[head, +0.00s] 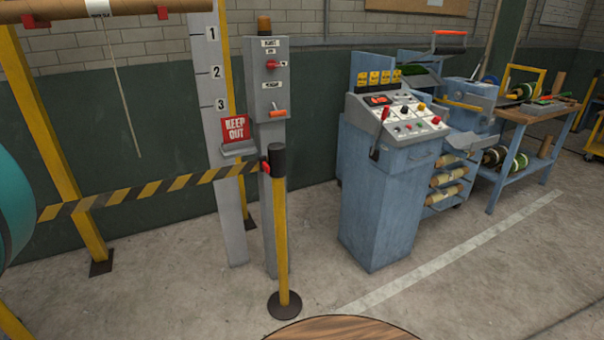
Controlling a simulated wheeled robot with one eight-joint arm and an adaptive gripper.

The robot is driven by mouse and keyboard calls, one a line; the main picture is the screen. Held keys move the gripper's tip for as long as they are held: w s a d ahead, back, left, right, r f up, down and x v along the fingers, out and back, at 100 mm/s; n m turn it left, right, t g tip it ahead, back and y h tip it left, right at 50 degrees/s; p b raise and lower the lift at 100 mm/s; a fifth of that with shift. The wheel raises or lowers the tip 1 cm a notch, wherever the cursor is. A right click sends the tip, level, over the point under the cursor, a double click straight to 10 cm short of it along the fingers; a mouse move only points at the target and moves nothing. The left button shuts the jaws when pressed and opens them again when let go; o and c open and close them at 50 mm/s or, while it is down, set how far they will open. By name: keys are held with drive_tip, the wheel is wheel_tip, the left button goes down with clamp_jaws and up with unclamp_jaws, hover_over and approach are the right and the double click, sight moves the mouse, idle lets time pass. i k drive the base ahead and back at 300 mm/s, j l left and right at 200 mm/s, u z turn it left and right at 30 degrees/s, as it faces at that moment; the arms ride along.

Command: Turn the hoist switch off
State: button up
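A grey control box (266,90) stands on a grey post, with an amber lamp (264,26) on top. Its upper label seems to read HOIST, though the print is small. Below that label is a red switch knob (271,65) with small white labels above it and to its right. I cannot tell which label it points to. Lower on the box is an orange-red lever (278,113) under another small label. My gripper is not in view, and nothing is seen touching the switch.
A yellow barrier post (281,235) stands in front of the box's post. A striped tape (150,188) runs left from it. A red KEEP OUT sign (235,130) hangs beside the box. A blue console (385,190) stands right. A round wooden top (340,328) shows at the bottom edge.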

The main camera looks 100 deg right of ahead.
sight(271, 64)
drive_tip(key=z, duration=3.4)
